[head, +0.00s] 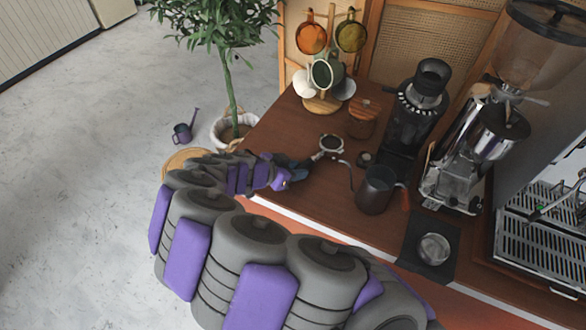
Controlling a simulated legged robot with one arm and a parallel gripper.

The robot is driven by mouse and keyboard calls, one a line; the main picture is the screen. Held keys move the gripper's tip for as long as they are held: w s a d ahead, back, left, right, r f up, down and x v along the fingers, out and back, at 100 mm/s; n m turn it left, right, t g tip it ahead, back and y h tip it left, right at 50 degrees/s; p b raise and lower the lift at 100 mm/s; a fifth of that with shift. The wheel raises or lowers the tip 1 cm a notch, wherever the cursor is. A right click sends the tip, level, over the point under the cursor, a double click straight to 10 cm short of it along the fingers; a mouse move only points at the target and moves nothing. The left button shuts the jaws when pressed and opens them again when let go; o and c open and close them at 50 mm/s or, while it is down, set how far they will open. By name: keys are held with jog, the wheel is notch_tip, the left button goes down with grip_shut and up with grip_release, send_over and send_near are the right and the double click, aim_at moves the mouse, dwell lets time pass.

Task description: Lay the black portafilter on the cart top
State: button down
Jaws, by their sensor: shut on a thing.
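The black portafilter (329,145) shows as a round metal-rimmed head over the brown cart top (312,206), near its left side. Its handle points down-left to my gripper (300,168). My gripper is shut on the handle, and its fingers hide most of it. The head looks roughly level. I cannot tell whether it touches the cart top or hangs just above it. My arm reaches in from the lower right across the cart's front edge.
A gooseneck kettle (375,188) stands right of my gripper. Behind are a wooden-lidded jar (363,118), a cup tree (325,100) and a black grinder (415,110). A metal pitcher (434,248) sits on a dark mat. A potted plant (232,130) stands left of the cart.

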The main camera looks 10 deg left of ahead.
jog(key=shift+d+r, duration=0.1)
jog(key=shift+d, duration=0.5)
jog(key=c, duration=0.7)
grip_release()
jog(key=shift+r, duration=0.1)
